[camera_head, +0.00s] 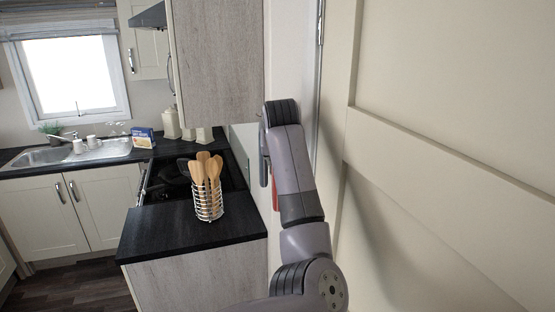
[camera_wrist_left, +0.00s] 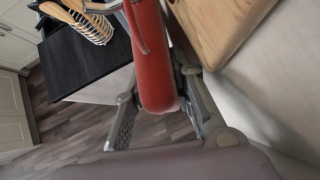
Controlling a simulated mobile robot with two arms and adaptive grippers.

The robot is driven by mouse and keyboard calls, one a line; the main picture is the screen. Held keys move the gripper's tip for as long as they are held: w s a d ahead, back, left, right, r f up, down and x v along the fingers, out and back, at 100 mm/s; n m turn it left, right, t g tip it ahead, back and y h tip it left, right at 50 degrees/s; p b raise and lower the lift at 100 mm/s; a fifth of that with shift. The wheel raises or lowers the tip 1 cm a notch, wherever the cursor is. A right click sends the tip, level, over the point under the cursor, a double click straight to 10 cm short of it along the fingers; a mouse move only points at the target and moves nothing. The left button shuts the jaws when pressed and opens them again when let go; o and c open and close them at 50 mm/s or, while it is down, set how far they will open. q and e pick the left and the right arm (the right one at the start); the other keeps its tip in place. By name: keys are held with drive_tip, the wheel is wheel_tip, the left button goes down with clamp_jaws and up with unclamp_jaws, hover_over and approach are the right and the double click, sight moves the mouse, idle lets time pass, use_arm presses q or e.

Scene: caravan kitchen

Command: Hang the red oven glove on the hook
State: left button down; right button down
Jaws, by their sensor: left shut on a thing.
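The red oven glove (camera_wrist_left: 156,65) hangs between the two grey fingers of my left gripper (camera_wrist_left: 160,108) in the left wrist view, and the gripper is shut on it. A thin loop shows along its upper part. In the head view only a small red strip of the glove (camera_head: 275,192) shows, beside my arm, close to the wall at the end of the counter. My arm hides most of the gripper there. I cannot make out the hook clearly in either view. My right gripper is in neither view.
A wire holder (camera_head: 208,203) with wooden utensils stands on the dark counter (camera_head: 165,235), left of my arm. A wall cabinet (camera_head: 215,60) hangs above. A cream panelled surface (camera_head: 450,150) is close on the right. A wooden board (camera_wrist_left: 222,25) is beside the glove.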

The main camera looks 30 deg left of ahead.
use_arm(q)
drive_tip(key=shift+f, duration=0.1)
drive_tip(key=c, duration=1.3)
unclamp_jaws()
